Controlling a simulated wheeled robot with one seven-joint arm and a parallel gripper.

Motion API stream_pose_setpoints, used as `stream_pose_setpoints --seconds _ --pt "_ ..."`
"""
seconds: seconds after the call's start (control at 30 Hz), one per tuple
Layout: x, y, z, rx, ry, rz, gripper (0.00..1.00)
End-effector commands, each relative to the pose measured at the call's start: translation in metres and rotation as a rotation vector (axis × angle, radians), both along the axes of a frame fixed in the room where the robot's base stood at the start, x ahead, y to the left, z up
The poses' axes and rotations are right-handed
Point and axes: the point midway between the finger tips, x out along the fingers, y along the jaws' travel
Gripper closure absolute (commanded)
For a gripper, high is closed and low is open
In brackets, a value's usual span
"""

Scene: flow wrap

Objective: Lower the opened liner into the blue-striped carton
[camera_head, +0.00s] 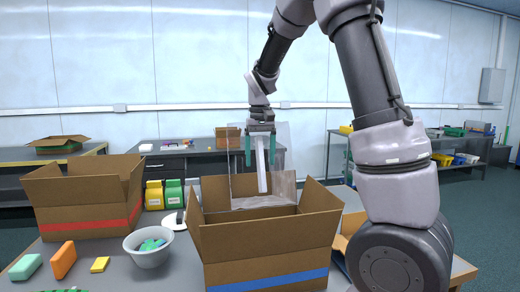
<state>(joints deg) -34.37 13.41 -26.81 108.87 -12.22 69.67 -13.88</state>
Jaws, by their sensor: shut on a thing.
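The blue-striped carton (268,285) stands open at the front centre of the table, its flaps spread outward. The clear liner (279,150) hangs upright above the carton, its lower part at the height of the carton's raised flaps. My gripper (260,152) points down over the carton and is shut on the liner, with a white bar (262,172) between the teal fingers. The carton's inside is hidden by its front wall, so I cannot tell how far the liner's bottom reaches in.
A red-striped open carton (92,222) stands to the left. Between the cartons are a white bowl (149,254) with green pieces and yellow and green packs (174,194). Orange, yellow and mint blocks (63,260) lie front left. My arm crosses the right side.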

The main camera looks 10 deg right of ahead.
Motion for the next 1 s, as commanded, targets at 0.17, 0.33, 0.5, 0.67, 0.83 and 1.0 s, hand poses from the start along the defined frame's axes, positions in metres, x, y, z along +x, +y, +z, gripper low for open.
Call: stream_pose_setpoints --seconds 0.17,0.33,0.5,0.67,0.83,1.0 --pt "-0.001 0.000 -0.029 -0.001 0.004 0.000 0.73" --pt "-0.001 0.000 -0.054 -0.001 0.004 -0.001 0.73" --pt "-0.001 0.000 -0.080 -0.002 0.004 0.000 0.73" --pt "-0.001 0.000 -0.104 -0.002 0.003 0.000 0.73" --pt "-0.001 0.000 -0.127 -0.002 0.002 0.000 0.73" --pt "-0.001 0.000 -0.143 0.000 0.002 -0.001 0.73"
